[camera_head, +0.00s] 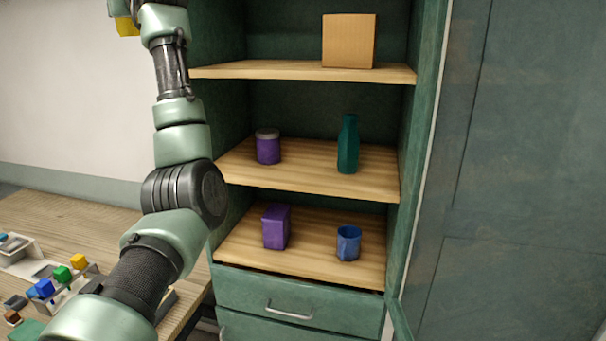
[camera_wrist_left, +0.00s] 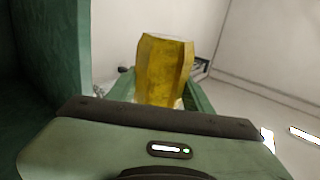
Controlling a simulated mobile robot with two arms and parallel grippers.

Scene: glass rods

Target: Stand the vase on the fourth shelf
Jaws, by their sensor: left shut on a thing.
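The yellow faceted vase (camera_wrist_left: 163,70) stands up between the fingers of my left gripper (camera_wrist_left: 160,98) in the left wrist view. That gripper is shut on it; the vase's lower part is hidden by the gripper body. In the head view only a yellow corner of the vase (camera_head: 127,27) shows at the top left, behind my raised left arm. The green cabinet's shelves show right of the arm: an upper board (camera_head: 280,70), a middle board (camera_head: 310,170) and a low board (camera_head: 310,225). My right gripper is not in view.
A tan box (camera_head: 348,41) stands on the upper board, with bare wood to its left. A purple jar (camera_head: 267,147) and a teal bottle (camera_head: 348,146) stand on the middle board. A purple box (camera_head: 276,227) and blue cup (camera_head: 348,243) occupy the low board.

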